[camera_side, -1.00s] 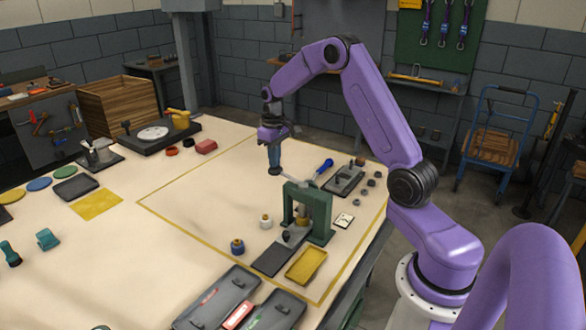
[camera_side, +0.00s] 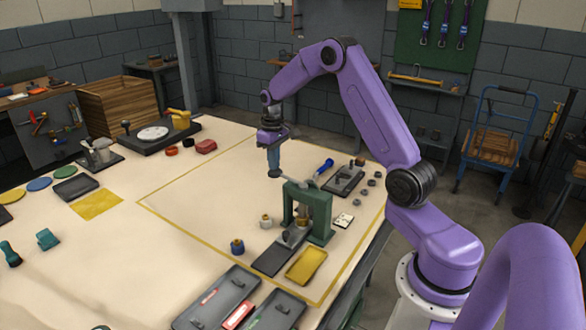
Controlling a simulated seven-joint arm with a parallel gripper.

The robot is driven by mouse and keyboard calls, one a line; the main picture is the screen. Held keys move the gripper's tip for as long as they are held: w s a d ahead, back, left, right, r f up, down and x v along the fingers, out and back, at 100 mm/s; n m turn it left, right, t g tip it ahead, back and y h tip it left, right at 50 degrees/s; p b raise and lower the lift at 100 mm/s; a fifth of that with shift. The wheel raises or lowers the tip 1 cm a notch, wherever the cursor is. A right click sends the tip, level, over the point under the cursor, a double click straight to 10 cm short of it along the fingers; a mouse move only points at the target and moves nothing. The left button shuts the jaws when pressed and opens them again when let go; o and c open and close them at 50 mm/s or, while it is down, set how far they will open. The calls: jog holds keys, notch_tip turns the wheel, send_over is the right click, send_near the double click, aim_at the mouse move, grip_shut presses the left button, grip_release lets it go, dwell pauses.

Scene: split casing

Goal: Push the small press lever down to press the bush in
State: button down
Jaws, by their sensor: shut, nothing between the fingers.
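The small press is a green frame (camera_side: 319,213) standing on the table inside the yellow outline. Its lever (camera_side: 294,184) reaches from the top of the frame to the left, with a dark knob at its outer end. My gripper (camera_side: 274,172) is shut and points down at the knob end of the lever. Whether it touches the knob I cannot tell. A brass-coloured part (camera_side: 303,214) shows inside the press frame; I cannot tell the bush from the ram there. A grey casing part (camera_side: 292,236) lies at the foot of the press.
Two small round parts, one white and brass (camera_side: 266,221) and one blue (camera_side: 237,247), stand left of the press. A yellow tray (camera_side: 306,266) and grey trays (camera_side: 217,297) lie in front. A blue-handled tool (camera_side: 324,166) lies behind.

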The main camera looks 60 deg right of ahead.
jog(key=shift+w+f, duration=0.15)
jog(key=shift+f, duration=0.55)
jog(key=shift+w+f, duration=0.1)
jog(key=shift+f, duration=0.55)
dwell(1.9)
dwell(0.5)
notch_tip(320, 180, up, 11)
dwell(1.2)
jog(key=s+a+r+n, duration=0.1)
jog(key=s+a+n, duration=0.1)
jog(key=s+a, duration=0.35)
jog(key=s+a+r+n, duration=0.1)
jog(key=s+a+n, duration=0.15)
jog(key=a, duration=0.65)
jog(key=s+a+r+n, duration=0.1)
jog(key=s+a, duration=0.4)
jog(key=a, duration=0.2)
jog(key=s+a+f+n, duration=0.1)
jog(key=s+n, duration=0.2)
jog(key=s, duration=0.9)
jog(key=s+a+f+n, duration=0.1)
jog(key=s+n, duration=0.3)
jog(key=s, duration=0.7)
jog(key=shift+s+a+f, duration=0.35)
jog(key=shift+f, duration=0.1)
